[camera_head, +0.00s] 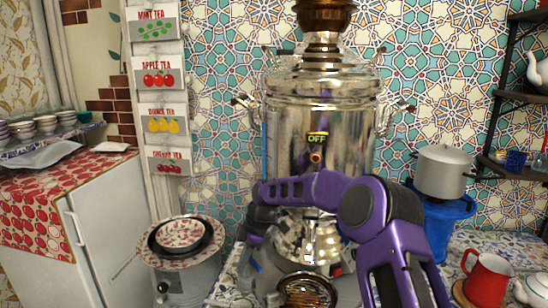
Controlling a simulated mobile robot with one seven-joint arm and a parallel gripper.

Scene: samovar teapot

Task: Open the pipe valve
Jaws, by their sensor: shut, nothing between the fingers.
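The large silver samovar (318,140) stands in the middle, with an OFF label on its front. I cannot make out the pipe valve with certainty; a thin blue strip (264,135) runs up the samovar's left edge. My purple arm reaches in from the lower right across the samovar's lower body. My gripper (253,236) is at the samovar's lower left, shut and empty, pointing down and left. Its fingertips are dark and small here, and I cannot tell whether they touch anything. My arm hides part of the samovar's lower front.
A patterned bowl (180,235) sits on a stand to the left, near a white fridge (115,225). A grey pot (442,170) stands on a blue stand (440,225) at the right. A red mug (487,280) and a white teapot (533,291) are at the lower right.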

